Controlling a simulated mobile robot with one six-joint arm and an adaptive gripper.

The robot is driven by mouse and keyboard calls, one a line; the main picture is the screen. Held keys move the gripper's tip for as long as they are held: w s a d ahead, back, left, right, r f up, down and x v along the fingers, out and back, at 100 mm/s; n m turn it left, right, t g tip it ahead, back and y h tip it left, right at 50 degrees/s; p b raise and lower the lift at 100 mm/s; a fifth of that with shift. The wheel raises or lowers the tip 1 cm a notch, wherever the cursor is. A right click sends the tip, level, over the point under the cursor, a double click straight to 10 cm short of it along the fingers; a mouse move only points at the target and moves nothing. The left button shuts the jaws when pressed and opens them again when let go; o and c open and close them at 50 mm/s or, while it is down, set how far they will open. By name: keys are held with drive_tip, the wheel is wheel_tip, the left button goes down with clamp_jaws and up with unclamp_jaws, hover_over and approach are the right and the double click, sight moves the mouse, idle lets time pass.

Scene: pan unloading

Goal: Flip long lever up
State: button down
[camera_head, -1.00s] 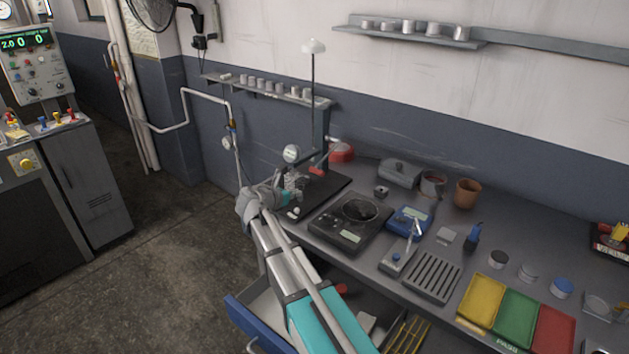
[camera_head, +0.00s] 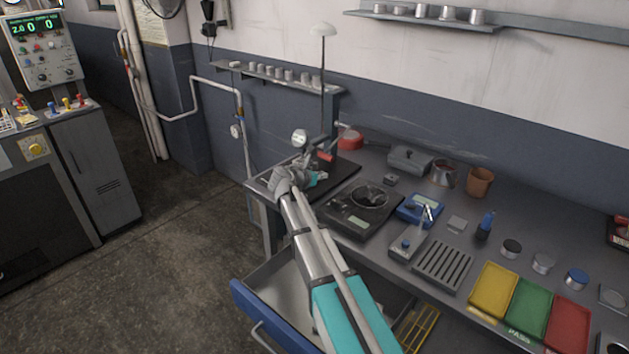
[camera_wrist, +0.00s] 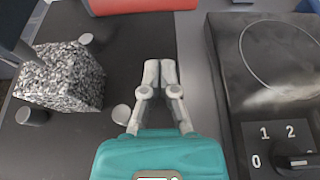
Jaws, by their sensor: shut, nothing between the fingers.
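My gripper (camera_head: 314,178) is shut and empty over the dark mat at the left end of the bench. In the head view a red part (camera_head: 325,155) shows at the gauge stand behind my gripper. I cannot tell which part is the long lever. My gripper hides part of the block in the head view.
A black hot plate (camera_head: 360,208) stands right of my gripper; its numbered knob (camera_wrist: 295,163) shows in the wrist view. A tall post (camera_head: 323,85) and a round dial (camera_head: 299,138) rise behind. The blue-fronted drawer (camera_head: 262,310) below is open. Yellow, green and red trays lie right.

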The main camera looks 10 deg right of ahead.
drive_tip(key=shift+w+d+f, duration=0.1)
drive_tip(key=shift+w+d, duration=0.2)
drive_tip(key=shift+d, duration=0.1)
drive_tip(key=shift+r+p, duration=1.95)
drive_tip(key=shift+p, duration=0.1)
drive_tip(key=shift+s+d+r, duration=0.1)
